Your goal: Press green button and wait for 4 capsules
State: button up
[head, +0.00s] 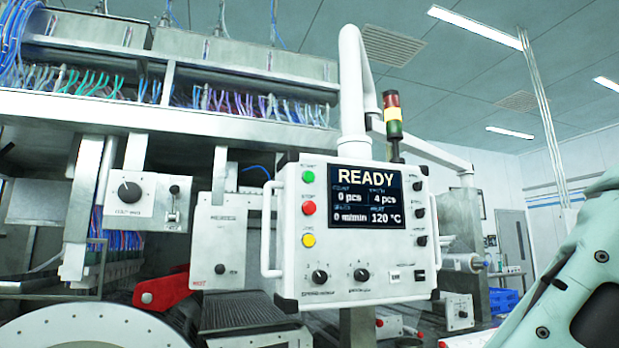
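The green button (308,176) is at the upper left of a white control panel (330,285), above a red button (308,208) and a yellow button (308,240). The panel's screen (366,196) reads READY, with 0 pcs on the left, 4 pcs on the right, 0 m/min and 120 °C. No capsules can be made out. My gripper is not in view; a pale green part of my arm fills the lower right corner, apart from the panel.
The panel has handles on both sides, several knobs, and hangs from a white pipe (354,90). A signal tower (393,115) stands behind it. A ribbed conveyor (245,312) and a big white drum (90,328) are at lower left.

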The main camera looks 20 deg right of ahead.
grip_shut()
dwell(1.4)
